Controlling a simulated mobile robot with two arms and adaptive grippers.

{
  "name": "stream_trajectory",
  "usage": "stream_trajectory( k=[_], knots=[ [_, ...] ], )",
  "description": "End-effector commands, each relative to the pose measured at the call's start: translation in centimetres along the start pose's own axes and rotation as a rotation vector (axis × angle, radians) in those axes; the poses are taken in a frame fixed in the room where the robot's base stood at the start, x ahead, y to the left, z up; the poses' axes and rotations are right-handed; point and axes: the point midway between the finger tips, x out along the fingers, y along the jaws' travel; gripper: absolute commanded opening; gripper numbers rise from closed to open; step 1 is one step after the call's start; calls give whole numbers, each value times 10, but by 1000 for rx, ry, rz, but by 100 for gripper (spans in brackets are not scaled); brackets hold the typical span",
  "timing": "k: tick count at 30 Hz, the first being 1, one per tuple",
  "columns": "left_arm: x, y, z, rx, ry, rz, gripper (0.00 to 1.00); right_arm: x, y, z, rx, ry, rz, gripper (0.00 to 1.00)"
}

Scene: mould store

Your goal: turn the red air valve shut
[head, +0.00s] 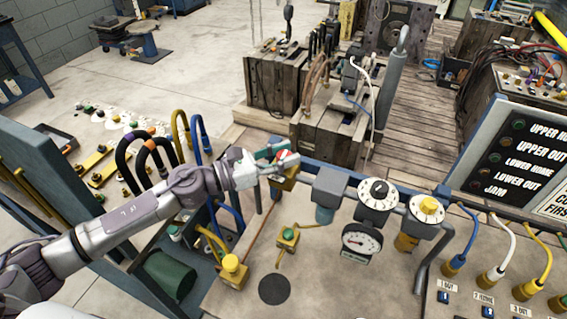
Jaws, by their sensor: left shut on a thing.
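The red air valve (287,156) is at the left end of the grey pipe run, on a yellow body. Only a small red and white part of it shows. My left arm comes in from the left, and my left gripper (276,160), with teal fingers, is shut on the valve. The fingers hide most of the handle, so I cannot tell its angle. My right gripper is not in view.
A pressure gauge (362,240), a black dial (377,195) and a yellow knob (430,206) sit along the pipe to the right. A yellow button box (233,268) stands below. A lettered sign (520,150) is at right. Wooden crates (280,80) stand behind.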

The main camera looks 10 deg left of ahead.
Motion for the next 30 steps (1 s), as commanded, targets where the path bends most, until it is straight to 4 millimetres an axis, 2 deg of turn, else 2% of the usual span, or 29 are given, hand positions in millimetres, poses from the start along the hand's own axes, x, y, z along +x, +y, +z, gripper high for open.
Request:
stream_trajectory(
  k=[1, 6, 22, 23, 27, 30],
  knots=[
    [0, 2, -2, 2, -3, -17, 0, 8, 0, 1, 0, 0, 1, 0],
    [0, 1, 0, 1, -3, -67, 0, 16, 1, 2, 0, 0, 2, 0],
    [1, 1, 3, 1, -4, -89, 0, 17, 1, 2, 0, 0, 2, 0],
    [1, 1, 3, 1, -4, -89, 36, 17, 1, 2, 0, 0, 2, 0],
    [0, 0, 2, 1, -4, -89, 59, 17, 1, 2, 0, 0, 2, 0],
    [0, 0, 2, 0, -3, -90, 60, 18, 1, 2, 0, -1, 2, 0]
  ],
)
